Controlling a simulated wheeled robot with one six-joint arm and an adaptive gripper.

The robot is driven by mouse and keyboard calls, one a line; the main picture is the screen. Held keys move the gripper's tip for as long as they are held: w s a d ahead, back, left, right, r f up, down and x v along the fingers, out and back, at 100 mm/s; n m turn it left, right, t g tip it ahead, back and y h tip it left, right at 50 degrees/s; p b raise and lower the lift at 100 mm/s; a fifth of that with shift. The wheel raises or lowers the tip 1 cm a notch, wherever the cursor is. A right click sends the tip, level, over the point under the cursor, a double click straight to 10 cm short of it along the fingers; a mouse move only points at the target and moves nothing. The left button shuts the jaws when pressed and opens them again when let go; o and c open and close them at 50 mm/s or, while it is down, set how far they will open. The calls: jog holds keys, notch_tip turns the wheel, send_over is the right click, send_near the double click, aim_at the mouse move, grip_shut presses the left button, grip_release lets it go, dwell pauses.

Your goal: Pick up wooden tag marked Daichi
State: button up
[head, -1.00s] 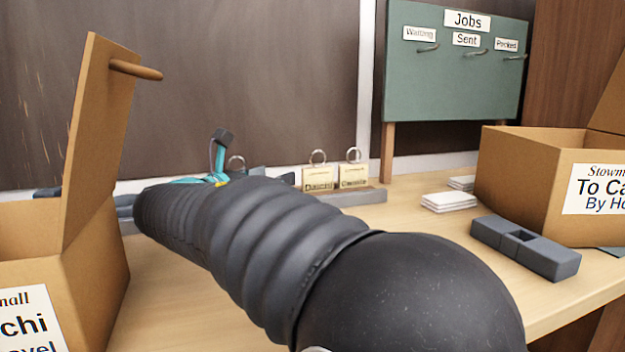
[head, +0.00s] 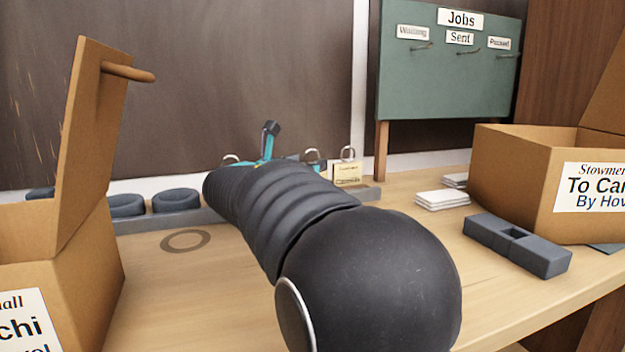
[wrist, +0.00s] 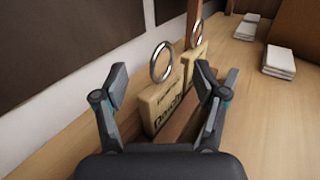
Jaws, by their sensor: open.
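The wooden tag marked Daichi (wrist: 162,104) stands upright in the wrist view, with a metal ring (wrist: 162,62) on top. My gripper (wrist: 161,82) is open, with one finger on each side of this tag; I cannot tell whether either touches it. One gripper finger (head: 269,138) sticks up beyond my arm.
Open cardboard boxes stand at left (head: 85,270) and right (head: 535,185). White card stacks (head: 442,200) and a grey slotted block (head: 517,246) lie at right.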

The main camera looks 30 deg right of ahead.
jog(key=shift+d, duration=0.25)
jog(key=c, duration=1.3)
jog(key=shift+r, duration=0.1)
